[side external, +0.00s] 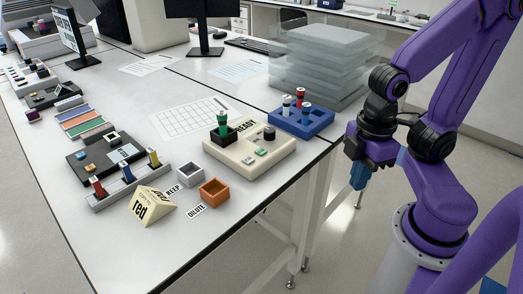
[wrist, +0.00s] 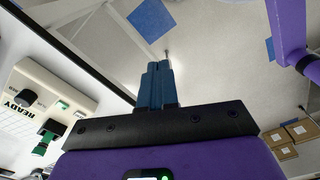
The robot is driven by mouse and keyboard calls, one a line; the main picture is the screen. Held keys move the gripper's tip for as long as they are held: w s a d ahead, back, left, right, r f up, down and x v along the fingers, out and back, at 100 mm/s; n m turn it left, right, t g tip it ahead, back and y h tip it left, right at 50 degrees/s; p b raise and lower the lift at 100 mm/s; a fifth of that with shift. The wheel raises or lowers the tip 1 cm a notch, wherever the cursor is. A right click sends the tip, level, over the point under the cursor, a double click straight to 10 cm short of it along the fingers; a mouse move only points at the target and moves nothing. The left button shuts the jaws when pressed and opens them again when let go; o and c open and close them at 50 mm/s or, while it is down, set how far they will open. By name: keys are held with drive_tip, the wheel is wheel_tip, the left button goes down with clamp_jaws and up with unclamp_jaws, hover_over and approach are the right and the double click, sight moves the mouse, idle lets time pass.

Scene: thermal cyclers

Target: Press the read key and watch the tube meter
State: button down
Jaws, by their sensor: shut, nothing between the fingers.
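The tube meter (side external: 274,158) is a cream box near the table's right edge, with READY on its face. A green-capped tube (side external: 222,122) stands in its black holder. It has a dark knob (side external: 269,132) and small keys (side external: 262,151); I cannot tell which is the read key. The meter also shows at the left of the wrist view (wrist: 62,84), READY legible. My gripper (side external: 357,184) has blue fingers, shut and empty, pointing down off the table's edge, right of the meter and apart from it. The fingers show together in the wrist view (wrist: 157,68).
A blue rack (side external: 312,127) with several tubes and a stack of clear plates (side external: 325,45) stand behind the meter. In front are a grey KEEP cup (side external: 189,175), an orange DILUTE cup (side external: 214,193), a yellow "red" wedge (side external: 151,206) and a tube rack (side external: 130,186).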

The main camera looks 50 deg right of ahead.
wheel_tip(320, 180, up, 3)
drive_tip(key=n+t+y, duration=0.5)
drive_tip(key=t+y, duration=0.1)
drive_tip(key=t, duration=0.1)
hover_over(265, 151)
drive_tip(key=shift+a+f, duration=0.1)
drive_tip(key=shift+f, duration=0.15)
drive_tip(key=shift+f, duration=4.3)
drive_tip(key=shift+f, duration=0.1)
drive_tip(key=shift+f, duration=0.3)
